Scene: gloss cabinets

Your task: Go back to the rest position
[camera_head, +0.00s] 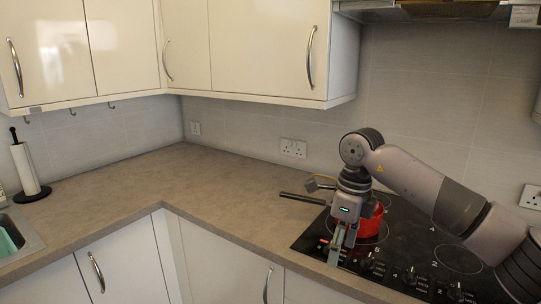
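My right arm comes in from the right and reaches over the hob. My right gripper (338,254) points down at the hob's front left, in front of a red pot (370,222). Its fingers show from a narrow angle, so I cannot tell whether they are open or shut, or whether they touch the pot. The arm and gripper hide part of the pot. My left gripper is not in view.
The black hob (405,222) has several knobs along its front. A dark handle (302,198) sticks out left over the worktop (215,185). A paper towel holder (25,168) stands by the sink (22,238). Wall cabinets (262,45) hang above. The corner worktop is clear.

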